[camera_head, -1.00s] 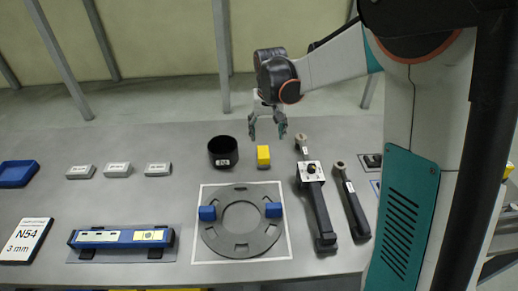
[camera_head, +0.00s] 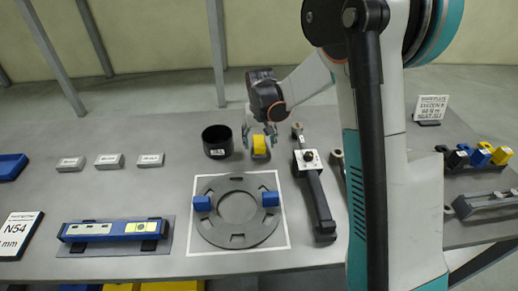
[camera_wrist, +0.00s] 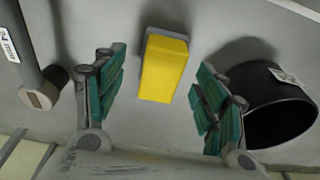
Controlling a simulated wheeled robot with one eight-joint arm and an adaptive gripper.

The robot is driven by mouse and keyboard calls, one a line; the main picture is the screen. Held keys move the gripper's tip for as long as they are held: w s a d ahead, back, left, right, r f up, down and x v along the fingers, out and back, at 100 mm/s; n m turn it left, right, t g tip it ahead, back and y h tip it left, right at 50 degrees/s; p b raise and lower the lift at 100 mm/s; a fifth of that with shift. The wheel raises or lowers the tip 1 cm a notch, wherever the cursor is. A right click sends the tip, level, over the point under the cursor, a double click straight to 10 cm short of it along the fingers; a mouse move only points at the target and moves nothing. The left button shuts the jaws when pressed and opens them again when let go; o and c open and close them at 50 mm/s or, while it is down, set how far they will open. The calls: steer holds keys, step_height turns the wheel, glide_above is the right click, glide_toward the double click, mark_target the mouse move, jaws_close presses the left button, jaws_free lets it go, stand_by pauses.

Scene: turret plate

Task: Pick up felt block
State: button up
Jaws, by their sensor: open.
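The felt block is most likely the small yellow block (camera_head: 260,145) standing on the grey table, to the right of a black cup. In the wrist view the yellow block (camera_wrist: 163,68) lies between and beyond the two teal-padded fingers. My gripper (camera_head: 259,136) is lowered over the block, with a finger on either side. In the wrist view my gripper (camera_wrist: 163,100) is open, with a visible gap between each finger and the block. It holds nothing.
The black cup (camera_head: 218,141) stands close on the left; in the wrist view it is near one finger (camera_wrist: 280,105). A long black tool (camera_head: 316,190) lies close on the right. A grey ring plate (camera_head: 207,222) with two blue blocks (camera_head: 202,203) (camera_head: 270,199) lies in front.

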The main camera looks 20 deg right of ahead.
mark_target(259, 141)
steer(key=f, duration=0.2)
steer(key=shift+w+f, duration=0.25)
steer(key=shift+f, duration=0.1)
steer(key=shift+r, duration=0.1)
steer(key=shift+c, duration=0.2)
steer(key=c, duration=1.2)
steer(key=shift+r, duration=0.1)
steer(key=shift+c, duration=0.2)
step_height(259, 141, up, 20)
steer(key=p, duration=0.4)
steer(key=shift+p, duration=0.35)
